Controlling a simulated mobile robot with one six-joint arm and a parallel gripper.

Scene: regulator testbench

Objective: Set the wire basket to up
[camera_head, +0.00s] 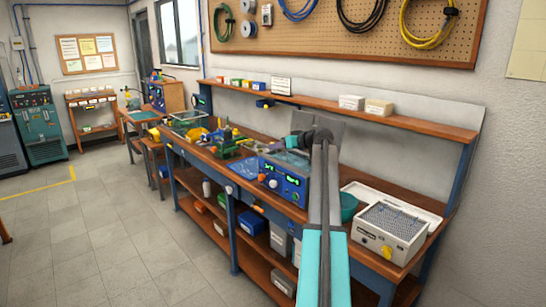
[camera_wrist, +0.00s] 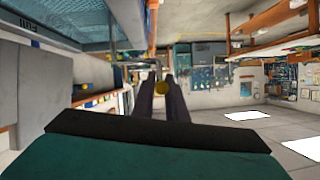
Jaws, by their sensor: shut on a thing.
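My gripper (camera_head: 294,142) is above the blue bench unit (camera_head: 283,183) in the head view, with my arm in front of the unit's right side. In the wrist view the dark fingers (camera_wrist: 163,80) are close together, with a thin bar crossing at their tips. I take this bar to be the handle of the wire basket (camera_wrist: 75,22), whose bluish mesh shows at the upper left. My gripper is shut on it. A round yellow spot shows between the fingers. In the head view I cannot make out the basket clearly or tell its height.
A white unit (camera_head: 378,232) with a grey mesh top and yellow knob stands right of my arm. A teal bowl (camera_head: 348,206) is partly behind my arm. A shelf (camera_head: 335,110) runs behind the bench. Tools crowd the bench to the left. The floor (camera_head: 110,225) is clear.

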